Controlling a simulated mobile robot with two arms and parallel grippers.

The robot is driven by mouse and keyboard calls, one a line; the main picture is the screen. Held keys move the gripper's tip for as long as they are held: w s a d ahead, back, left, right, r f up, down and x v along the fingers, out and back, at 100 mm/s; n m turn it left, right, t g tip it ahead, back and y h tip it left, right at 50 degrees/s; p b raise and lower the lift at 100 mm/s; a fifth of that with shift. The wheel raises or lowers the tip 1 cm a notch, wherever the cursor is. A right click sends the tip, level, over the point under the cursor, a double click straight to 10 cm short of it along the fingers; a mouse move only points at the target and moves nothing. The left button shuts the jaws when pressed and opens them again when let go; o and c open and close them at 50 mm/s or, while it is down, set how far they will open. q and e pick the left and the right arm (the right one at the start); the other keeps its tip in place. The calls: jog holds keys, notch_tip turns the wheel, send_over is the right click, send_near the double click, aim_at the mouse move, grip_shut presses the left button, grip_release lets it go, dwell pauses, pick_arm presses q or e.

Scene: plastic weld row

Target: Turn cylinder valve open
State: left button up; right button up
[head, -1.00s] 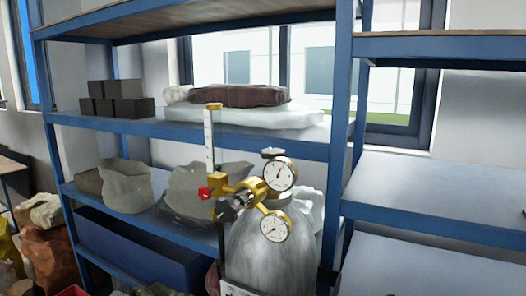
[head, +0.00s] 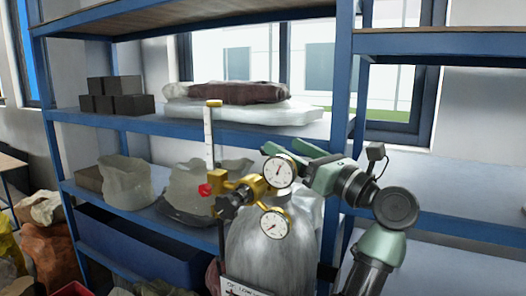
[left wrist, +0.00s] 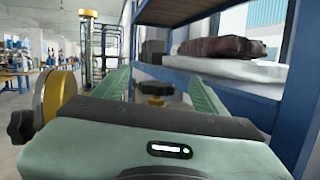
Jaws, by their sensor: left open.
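The grey gas cylinder (head: 270,250) stands upright in front of the shelf in the head view. My left gripper (head: 289,151) is at the cylinder's top, behind the upper gauge. In the left wrist view, its ribbed green fingers are open, with the dark valve handwheel (left wrist: 155,88) showing between them. In the head view the handwheel is hidden. My right gripper is not in view.
A blue shelf unit (head: 240,130) stands behind the cylinder, with sacks (head: 125,183), dark blocks (head: 115,97) and a brown bag (head: 238,93). The right shelves (head: 460,190) look empty. The gauge (left wrist: 58,95) is close left of my gripper in the left wrist view.

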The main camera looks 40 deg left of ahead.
pick_arm(q)
jog(key=a+h+p, duration=0.1)
jog(key=a, duration=0.1)
jog(key=a+f+n+h+p, duration=0.1)
jog(key=a, duration=0.1)
jog(key=a+p, duration=0.2)
jog(key=shift+s+a+f+h, duration=0.15)
jog(key=shift+a+f+h, duration=0.1)
jog(key=shift+a+h, duration=0.15)
jog(key=shift+a+f, duration=0.15)
jog(key=shift+a, duration=0.4)
jog(key=shift+n+g, duration=0.3)
jog(key=c, duration=1.4)
